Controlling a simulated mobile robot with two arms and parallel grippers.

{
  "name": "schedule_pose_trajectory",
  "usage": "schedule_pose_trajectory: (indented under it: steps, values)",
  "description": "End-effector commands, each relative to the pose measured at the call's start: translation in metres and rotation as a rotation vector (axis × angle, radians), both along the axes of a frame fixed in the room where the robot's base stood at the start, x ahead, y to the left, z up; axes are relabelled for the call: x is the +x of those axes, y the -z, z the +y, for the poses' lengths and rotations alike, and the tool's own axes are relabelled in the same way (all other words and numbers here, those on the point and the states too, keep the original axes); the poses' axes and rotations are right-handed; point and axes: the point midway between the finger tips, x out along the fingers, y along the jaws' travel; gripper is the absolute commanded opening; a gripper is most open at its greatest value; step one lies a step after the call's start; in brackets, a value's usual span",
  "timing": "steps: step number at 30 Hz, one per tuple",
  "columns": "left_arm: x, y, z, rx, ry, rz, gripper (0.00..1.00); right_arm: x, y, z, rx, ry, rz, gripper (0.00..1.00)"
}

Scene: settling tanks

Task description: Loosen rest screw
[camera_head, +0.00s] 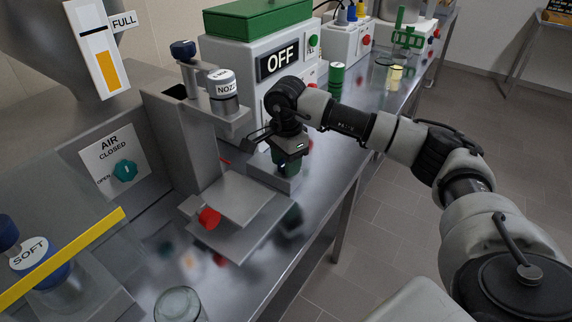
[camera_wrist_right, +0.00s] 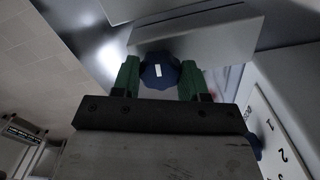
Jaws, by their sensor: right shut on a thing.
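A dark blue lobed knob (camera_wrist_right: 159,72) with a white mark, likely the rest screw, sits against a grey metal block (camera_wrist_right: 200,30) in the right wrist view. The two green fingers of my right gripper (camera_wrist_right: 160,80) are shut on it, one on each side. In the head view my right gripper (camera_head: 287,162) points down beside the nozzle stand, above the right end of a grey block (camera_head: 262,168). The knob is hidden there by the gripper. My left gripper is not in view.
A red knob (camera_head: 209,218) sits at the front of a metal plate (camera_head: 235,197) left of the gripper. A nozzle cap (camera_head: 222,83) stands above. The white OFF machine (camera_head: 257,60) is close behind. Glass jars (camera_head: 178,304) stand on the steel bench; open floor lies right.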

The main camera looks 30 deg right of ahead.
Motion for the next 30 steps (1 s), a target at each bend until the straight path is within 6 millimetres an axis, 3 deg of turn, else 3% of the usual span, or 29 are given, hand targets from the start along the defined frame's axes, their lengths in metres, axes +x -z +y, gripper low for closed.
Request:
schedule_pose_trajectory:
  steps: [10,25,26,30]
  values:
    - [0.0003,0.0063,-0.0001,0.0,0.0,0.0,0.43,0.0007,-0.0017,-0.0003,0.0,-0.123,-0.005,0.2]
    - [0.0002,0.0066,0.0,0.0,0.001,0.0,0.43,0.0007,-0.0023,-0.0003,0.0,-0.141,-0.006,0.2]
    - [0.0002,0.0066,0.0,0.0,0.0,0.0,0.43,0.0007,-0.0023,-0.0003,0.0,-0.141,-0.006,0.45]
    - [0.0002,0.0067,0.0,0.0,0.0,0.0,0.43,0.0005,-0.0018,-0.0003,0.0,-0.14,-0.004,0.66]
